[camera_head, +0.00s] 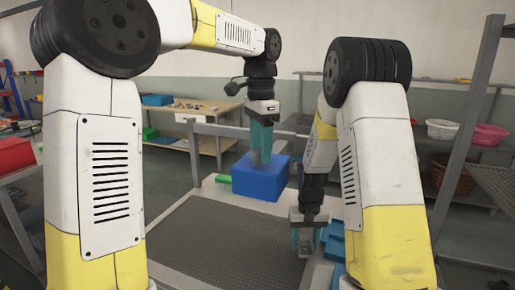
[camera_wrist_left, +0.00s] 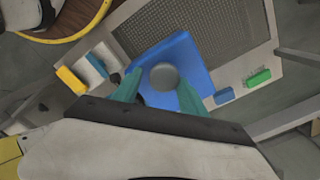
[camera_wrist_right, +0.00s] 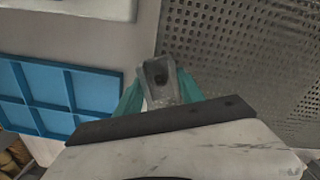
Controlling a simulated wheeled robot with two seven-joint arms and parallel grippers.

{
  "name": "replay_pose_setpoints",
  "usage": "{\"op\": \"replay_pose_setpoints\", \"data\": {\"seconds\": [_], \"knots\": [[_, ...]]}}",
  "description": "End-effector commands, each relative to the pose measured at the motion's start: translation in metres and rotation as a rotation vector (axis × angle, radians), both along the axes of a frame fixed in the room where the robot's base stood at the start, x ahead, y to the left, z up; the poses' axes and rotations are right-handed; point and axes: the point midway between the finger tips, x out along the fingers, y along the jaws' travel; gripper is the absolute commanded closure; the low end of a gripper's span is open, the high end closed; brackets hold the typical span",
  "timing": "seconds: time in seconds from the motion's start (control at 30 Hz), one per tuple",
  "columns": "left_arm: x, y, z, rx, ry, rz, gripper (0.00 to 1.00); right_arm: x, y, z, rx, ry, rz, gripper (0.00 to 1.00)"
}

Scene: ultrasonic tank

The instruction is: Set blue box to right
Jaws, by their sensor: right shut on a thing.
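The blue box (camera_head: 262,182) stands at the far edge of the worktable and also shows in the left wrist view (camera_wrist_left: 200,60). My left gripper (camera_head: 262,155) points down over it, its teal fingers apart (camera_wrist_left: 158,90). A grey round part (camera_wrist_left: 163,77) shows between or beyond those fingers; the fingers do not clearly touch it. My right gripper (camera_head: 306,242) is low over the near right of the table. It is shut on a small grey metal piece with a dark hole (camera_wrist_right: 160,82).
A dark perforated plate (camera_head: 225,238) fills the middle of the worktable. A blue compartment tray (camera_wrist_right: 75,95) lies beside my right gripper. A small green piece (camera_head: 223,179) lies left of the blue box. Grey posts stand around the table; shelves with baskets are at the right.

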Motion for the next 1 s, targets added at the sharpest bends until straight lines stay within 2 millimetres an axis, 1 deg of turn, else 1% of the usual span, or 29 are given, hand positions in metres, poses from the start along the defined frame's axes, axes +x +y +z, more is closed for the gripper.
{"op": "replay_pose_setpoints", "data": {"seconds": [0.33, 0.47, 0.57, 0.8, 0.9, 1.0], "knots": [[0.001, 0.003, 0.0, 0.004, 0.0, 0.003, 0.4, 0.0, 0.0, 0.0, 0.0, 0.0, 0.0, 1.0], [0.002, 0.002, 0.009, 0.003, -0.003, 0.003, 0.4, 0.0, 0.0, 0.0, 0.0, 0.0, 0.0, 1.0], [0.002, 0.002, 0.024, 0.003, -0.004, 0.003, 0.4, 0.0, 0.0, 0.0, 0.0, 0.0, 0.0, 1.0], [0.002, 0.001, 0.077, 0.002, -0.004, 0.002, 0.4, 0.0, 0.0, 0.0, 0.0, 0.0, 0.0, 1.0], [0.002, 0.001, 0.095, 0.002, -0.004, 0.001, 0.4, 0.0, 0.0, 0.0, 0.0, 0.0, 0.0, 1.0], [0.002, 0.001, 0.108, 0.002, -0.001, 0.001, 0.4, 0.0, 0.0, 0.0, 0.0, 0.0, 0.0, 1.0]]}}
